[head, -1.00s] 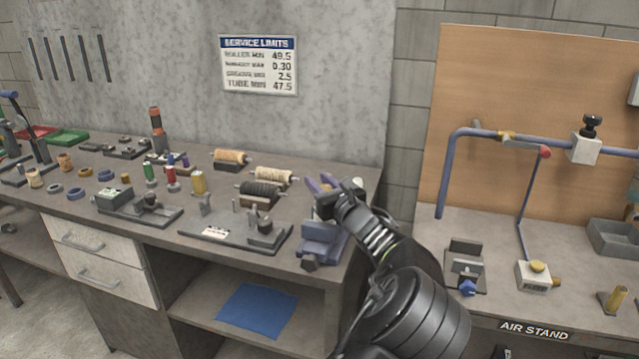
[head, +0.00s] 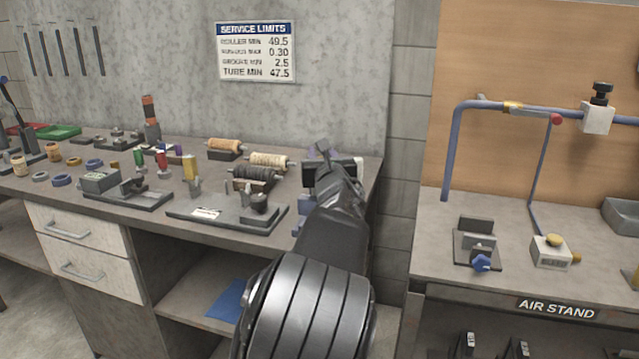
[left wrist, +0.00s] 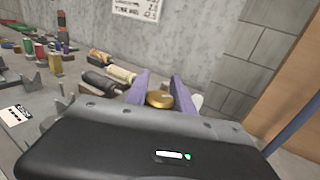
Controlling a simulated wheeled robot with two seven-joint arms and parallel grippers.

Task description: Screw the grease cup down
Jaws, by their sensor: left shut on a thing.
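The grease cup shows as a round brass cap (left wrist: 160,98) between the two purple fingers of my left gripper (left wrist: 160,84) in the left wrist view. The gripper is shut on it, one finger on each side. In the head view my left gripper (head: 322,152) is over the right end of the bench, by the blue-purple vise (head: 299,222). My own wrist and forearm hide the cup and most of the vise there. What lies under the cup is hidden, so I cannot tell how it is seated. My right gripper is not in view.
Several rollers (head: 254,177) lie just left of the gripper on the bench (head: 150,222). A grey fixture plate (head: 228,214) is in front of them. The wall (head: 340,100) is close behind. An air stand (head: 430,235) with pipework stands to the right, across a gap.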

